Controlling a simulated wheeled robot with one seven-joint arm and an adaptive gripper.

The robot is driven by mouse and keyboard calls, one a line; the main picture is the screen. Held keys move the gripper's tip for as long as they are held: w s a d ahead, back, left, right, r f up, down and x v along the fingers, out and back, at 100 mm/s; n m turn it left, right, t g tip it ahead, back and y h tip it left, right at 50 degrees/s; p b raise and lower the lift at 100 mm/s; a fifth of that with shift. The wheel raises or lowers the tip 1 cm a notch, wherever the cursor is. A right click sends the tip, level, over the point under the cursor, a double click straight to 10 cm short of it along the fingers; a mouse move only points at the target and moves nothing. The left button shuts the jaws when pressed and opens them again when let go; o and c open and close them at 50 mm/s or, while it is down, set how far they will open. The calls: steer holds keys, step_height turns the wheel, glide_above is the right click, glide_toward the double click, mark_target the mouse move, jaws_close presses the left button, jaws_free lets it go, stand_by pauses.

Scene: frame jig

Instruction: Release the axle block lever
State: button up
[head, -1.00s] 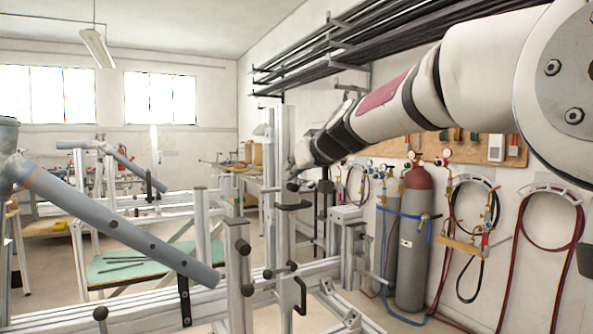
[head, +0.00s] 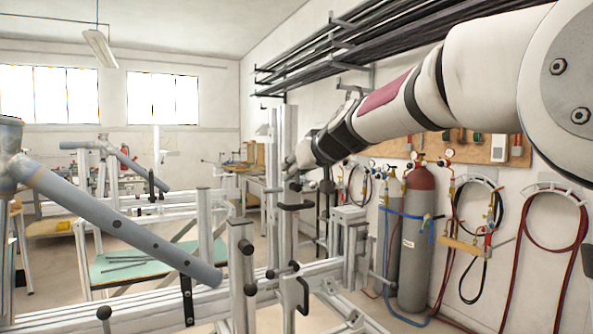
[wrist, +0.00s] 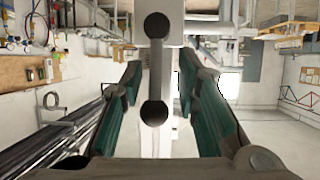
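In the wrist view a dark lever (wrist: 154,70) with a round knob at each end stands upright against a pale metal post. My gripper (wrist: 160,78) is open, with one green-lined finger on each side of the lever. Gaps show between both fingers and the lever. In the head view my arm reaches to the tall aluminium post (head: 285,150) at the centre; my fingers are too small and hidden to make out there. Several dark levers show on the jig, one (head: 296,206) on the tall post and one (head: 249,268) on a shorter post. I cannot tell which is the axle block lever.
A grey-blue frame tube (head: 110,220) slants across the jig at left. Jig rails (head: 180,306) cross the foreground. Gas cylinders (head: 414,240) and hoses stand along the right wall. Long bars (head: 400,40) are racked above my arm.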

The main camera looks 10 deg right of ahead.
steer(key=v, duration=1.2)
steer(key=s+d+f+m+g+h+p, duration=0.1)
steer(key=s+f, duration=0.5)
steer(key=s, duration=0.7)
steer(key=s+d+f+m+g+h+p, duration=0.1)
steer(key=s+f+g+p, duration=0.3)
steer(key=s, duration=0.9)
steer(key=s+d+f+m+g+h+p, duration=0.1)
steer(key=s+f+g+p, duration=0.1)
steer(key=s+f, duration=0.8)
steer(key=s+g, duration=0.1)
steer(key=s, duration=0.2)
steer(key=shift+f+g+p, duration=0.2)
steer(key=shift+g+p, duration=0.15)
steer(key=shift+g, duration=0.05)
